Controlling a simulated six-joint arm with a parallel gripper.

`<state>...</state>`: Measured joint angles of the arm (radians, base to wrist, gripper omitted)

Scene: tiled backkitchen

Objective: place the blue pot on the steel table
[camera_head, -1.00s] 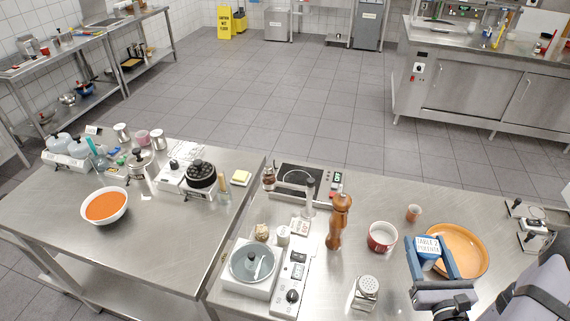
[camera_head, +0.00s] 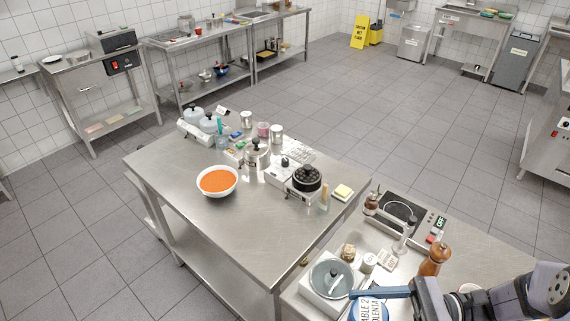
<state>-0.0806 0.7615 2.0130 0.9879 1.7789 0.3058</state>
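The blue pot (camera_head: 370,311), with a white label reading TABLE 2 and a partly hidden second line, is at the bottom edge and partly cut off. My gripper (camera_head: 368,296) comes in from the right. One blue finger lies along the pot's far side; the other finger is out of frame. It appears shut on the pot, which hangs over the near counter beside the glass-lidded pan (camera_head: 331,279). The steel table (camera_head: 178,205) stands to the left. Its front left and front middle are bare.
A pepper mill (camera_head: 434,259) and hot plate (camera_head: 400,213) are near my arm.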

